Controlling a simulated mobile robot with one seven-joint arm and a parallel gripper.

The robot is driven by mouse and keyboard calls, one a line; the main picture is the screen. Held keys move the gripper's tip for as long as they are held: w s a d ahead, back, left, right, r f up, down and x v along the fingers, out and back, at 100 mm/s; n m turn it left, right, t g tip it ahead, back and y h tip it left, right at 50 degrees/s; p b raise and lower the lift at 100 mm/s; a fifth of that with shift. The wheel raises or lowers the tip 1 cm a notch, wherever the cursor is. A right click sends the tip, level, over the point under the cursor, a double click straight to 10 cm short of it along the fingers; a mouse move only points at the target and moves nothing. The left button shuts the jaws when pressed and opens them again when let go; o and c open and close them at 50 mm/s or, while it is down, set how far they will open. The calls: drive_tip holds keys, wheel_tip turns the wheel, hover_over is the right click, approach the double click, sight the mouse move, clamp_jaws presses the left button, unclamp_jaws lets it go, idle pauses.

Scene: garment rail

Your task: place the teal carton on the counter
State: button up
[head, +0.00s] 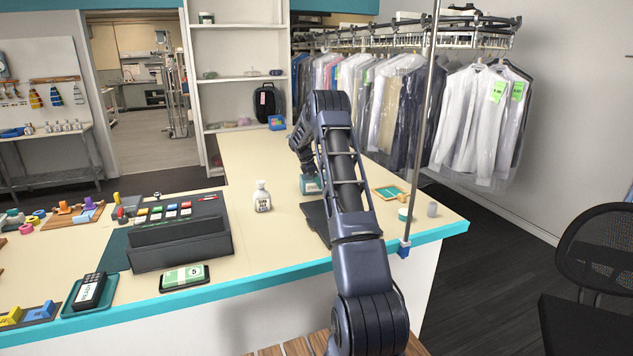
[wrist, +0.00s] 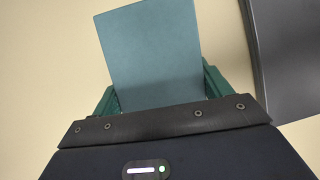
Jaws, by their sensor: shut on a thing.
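The teal carton (wrist: 150,50) fills the upper middle of the wrist view, with its flat plain face toward the camera. My gripper (wrist: 161,92) has a green finger at each side of the carton and is shut on it. The pale counter (wrist: 45,60) shows behind the carton; I cannot tell whether the carton touches it.
A dark flat object (head: 316,219) lies beside my arm. A white labelled bottle (head: 262,196) stands to its left, near a black organiser (head: 180,236) and a banknote tray (head: 184,277). An orange-framed card (head: 389,192) and small containers are at the right. The far counter is mostly clear.

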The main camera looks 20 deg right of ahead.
drive_tip(key=shift+f, duration=0.1)
drive_tip(key=o, duration=1.1)
